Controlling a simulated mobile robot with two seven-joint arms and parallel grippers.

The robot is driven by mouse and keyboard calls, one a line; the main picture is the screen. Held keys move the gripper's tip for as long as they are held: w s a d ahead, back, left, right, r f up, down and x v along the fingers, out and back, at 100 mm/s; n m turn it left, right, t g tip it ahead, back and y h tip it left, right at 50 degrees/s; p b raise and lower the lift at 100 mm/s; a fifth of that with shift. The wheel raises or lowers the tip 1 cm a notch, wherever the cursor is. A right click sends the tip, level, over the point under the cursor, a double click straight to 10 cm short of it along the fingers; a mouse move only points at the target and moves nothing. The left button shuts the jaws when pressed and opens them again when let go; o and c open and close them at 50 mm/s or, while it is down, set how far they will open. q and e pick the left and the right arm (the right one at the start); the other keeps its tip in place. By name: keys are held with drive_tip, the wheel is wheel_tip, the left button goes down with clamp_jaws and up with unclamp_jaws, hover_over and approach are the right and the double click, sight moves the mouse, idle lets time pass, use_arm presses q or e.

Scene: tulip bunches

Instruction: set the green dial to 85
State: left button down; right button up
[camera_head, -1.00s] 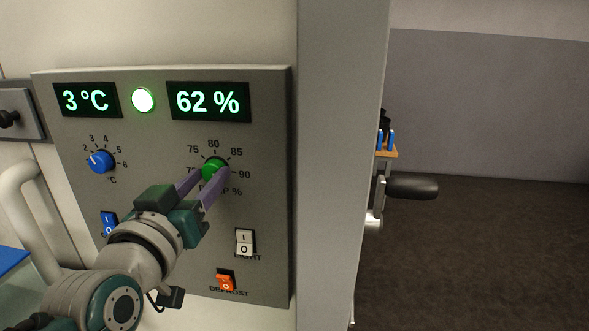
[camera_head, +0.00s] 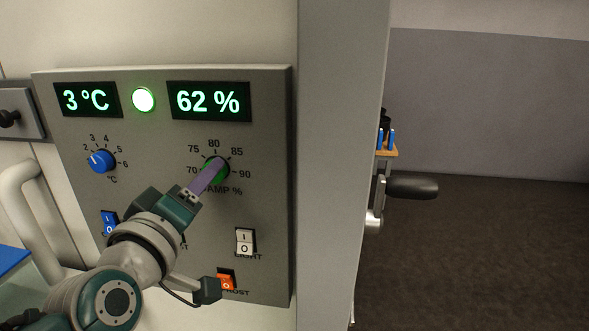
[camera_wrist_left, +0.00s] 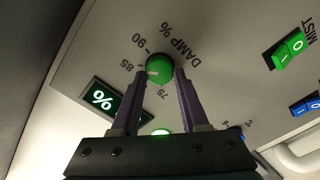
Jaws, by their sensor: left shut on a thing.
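The green dial (camera_head: 224,177) sits on the grey control panel, above the DAMP % label, with scale numbers from 70 to 90 around it. My left gripper (camera_head: 211,172) is shut on the dial, its purple fingers hiding most of it in the head view. In the left wrist view the green dial (camera_wrist_left: 161,66) is between the two fingers of the left gripper (camera_wrist_left: 161,74), and its white mark points left and slightly down, near the 85 tick. The 80 is hidden there. The display (camera_head: 208,101) above reads 62 %. My right gripper is not in view.
A blue dial (camera_head: 102,160) is to the left on the panel. A blue switch (camera_head: 109,222), a white switch (camera_head: 245,241) and an orange switch (camera_head: 226,279) are below. A round green lamp (camera_head: 143,100) is lit. A dark handle (camera_head: 411,188) sticks out at the right.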

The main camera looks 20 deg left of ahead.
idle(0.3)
use_arm(q)
drive_tip(key=shift+c, duration=2.1)
unclamp_jaws()
drive_tip(key=b+v, duration=0.1)
drive_tip(key=v, duration=0.9)
